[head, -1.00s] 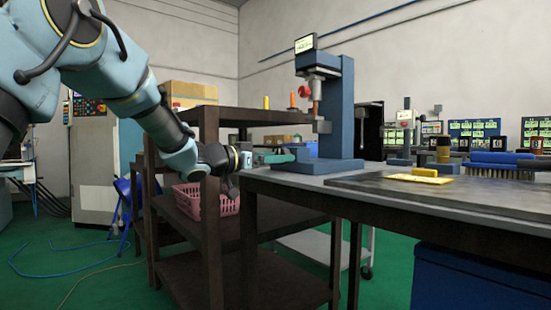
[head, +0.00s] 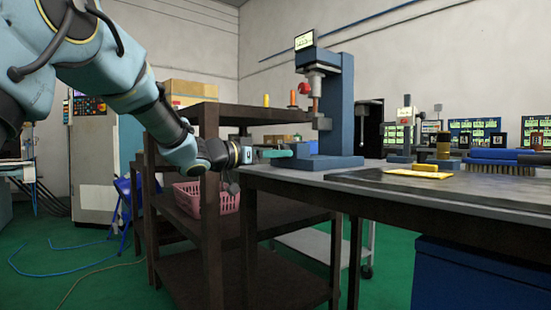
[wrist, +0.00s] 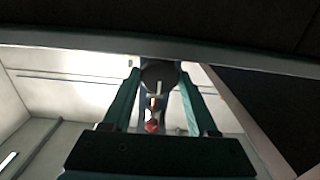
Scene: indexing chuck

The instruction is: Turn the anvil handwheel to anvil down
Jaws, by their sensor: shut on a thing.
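The blue press (head: 340,105) stands on the bench, with a small lit display on top and a red knob on its front. My gripper (head: 288,153) reaches in level from the left, its teal fingers at the low left side of the press. In the wrist view, my gripper (wrist: 158,74) has its two teal fingers on either side of a dark round handwheel (wrist: 157,78) with a pale line on its face. The fingers are shut on it. In the head view the wheel is too small and covered to make out.
The dark bench top (head: 300,183) carries a yellow block (head: 425,167) on a yellow cloth and a blue brush (head: 495,157) to the right. A brown shelf rack (head: 210,130) with a pink basket (head: 190,195) stands close under my arm.

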